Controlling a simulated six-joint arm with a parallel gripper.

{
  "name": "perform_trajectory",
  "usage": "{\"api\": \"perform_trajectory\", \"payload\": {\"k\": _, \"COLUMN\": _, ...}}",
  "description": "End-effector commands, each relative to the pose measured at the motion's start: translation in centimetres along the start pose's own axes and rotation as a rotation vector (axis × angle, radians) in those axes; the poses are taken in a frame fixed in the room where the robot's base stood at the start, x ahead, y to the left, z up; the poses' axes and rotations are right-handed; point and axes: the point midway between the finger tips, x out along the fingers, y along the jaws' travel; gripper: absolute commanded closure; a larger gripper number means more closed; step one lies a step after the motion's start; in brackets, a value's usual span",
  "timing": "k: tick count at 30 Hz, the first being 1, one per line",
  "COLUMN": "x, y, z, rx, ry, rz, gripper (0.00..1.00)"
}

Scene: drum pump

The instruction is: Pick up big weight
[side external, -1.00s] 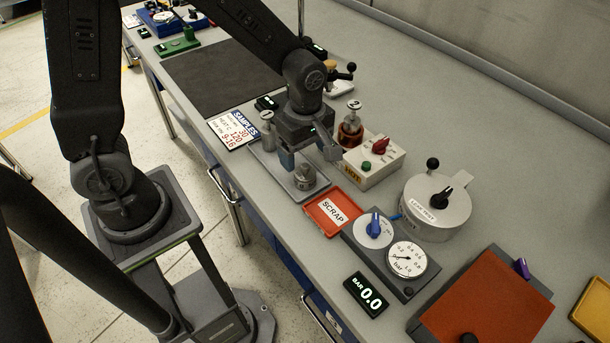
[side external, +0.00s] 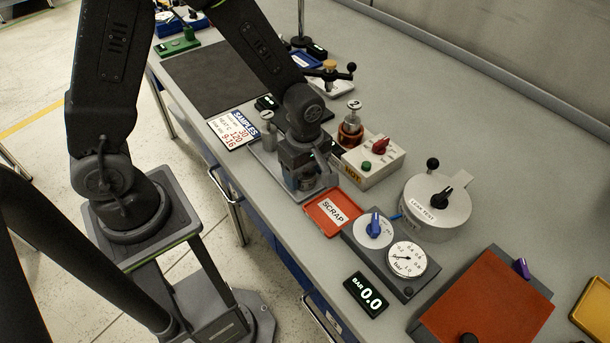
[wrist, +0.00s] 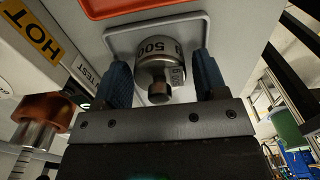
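The big weight (wrist: 161,72) is a silver metal cylinder with a narrower knob and the marking 500. It sits on a grey tray (wrist: 120,40). In the wrist view my gripper (wrist: 162,82) is open, with one blue finger on each side of the weight. A gap shows between the weight and each finger. In the side view my gripper (side external: 303,180) is low over the tray (side external: 265,162) and hides most or all of the weight.
A red SCRAP tray (side external: 333,212) lies just in front of my gripper. A HOT box (side external: 372,161) and an amber-and-metal piece (side external: 351,133) stand close on the right. A grey cylinder with a pale top (side external: 267,128) stands behind my gripper.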

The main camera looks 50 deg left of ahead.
Motion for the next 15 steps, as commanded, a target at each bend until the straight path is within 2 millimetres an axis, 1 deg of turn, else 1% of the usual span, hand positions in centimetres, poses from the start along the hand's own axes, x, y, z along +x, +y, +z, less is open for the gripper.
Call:
{"api": "perform_trajectory", "payload": {"k": 1, "x": -0.02, "y": 0.01, "z": 0.0, "rx": 0.0, "ry": 0.0, "rz": 0.0, "gripper": 0.39}}
{"api": "perform_trajectory", "payload": {"k": 2, "x": -0.02, "y": 0.01, "z": 0.0, "rx": 0.0, "ry": 0.0, "rz": 0.0, "gripper": 0.42}}
{"api": "perform_trajectory", "payload": {"k": 15, "x": -0.03, "y": 0.01, "z": 0.0, "rx": 0.0, "ry": 0.0, "rz": 0.0, "gripper": 0.84}}
